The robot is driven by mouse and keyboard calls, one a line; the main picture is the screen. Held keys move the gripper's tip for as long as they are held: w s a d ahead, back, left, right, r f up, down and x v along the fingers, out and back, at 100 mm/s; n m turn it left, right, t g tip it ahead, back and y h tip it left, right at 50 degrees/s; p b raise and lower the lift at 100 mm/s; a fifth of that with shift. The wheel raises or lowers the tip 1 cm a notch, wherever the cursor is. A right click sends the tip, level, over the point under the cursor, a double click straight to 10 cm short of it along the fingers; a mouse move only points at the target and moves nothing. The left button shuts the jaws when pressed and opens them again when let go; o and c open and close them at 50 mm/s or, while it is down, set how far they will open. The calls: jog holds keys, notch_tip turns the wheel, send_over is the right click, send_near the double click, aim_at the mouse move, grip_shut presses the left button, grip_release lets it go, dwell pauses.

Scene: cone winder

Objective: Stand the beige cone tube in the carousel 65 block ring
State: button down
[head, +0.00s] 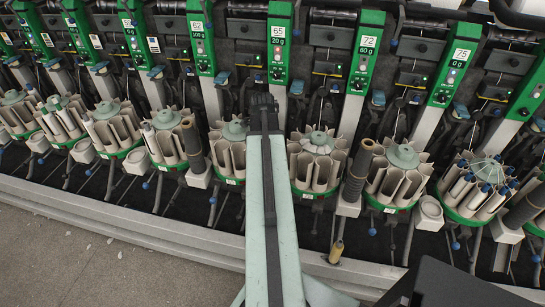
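My arm reaches up the middle of the view, and its dark end with my gripper (262,108) is over the machine, in front of the panel marked 65 (281,40). I see it from behind; its fingers and anything between them are hidden. A small tan tapered piece (337,251) is at the machine's front ledge, right of my arm; it may be the beige cone tube, but I cannot tell for sure. A fluted carousel (317,160) stands right of my arm and another (230,150) left of it. My arm hides what lies between them, perhaps a block.
Brownish tubes stand in blocks at the left (193,148) and right (356,172); a dark one leans at the far right (525,208). Levers stick out below the carousels. The grey floor (80,255) at lower left is clear except for pale scraps.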

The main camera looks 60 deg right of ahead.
jog(key=shift+f, duration=0.25)
jog(key=c, duration=0.8)
grip_release()
jog(key=r+p, duration=0.7)
jog(key=r, duration=0.1)
jog(key=shift+w+a+p, duration=0.2)
jog(key=shift+w+p, duration=0.2)
jog(key=shift+f, duration=0.15)
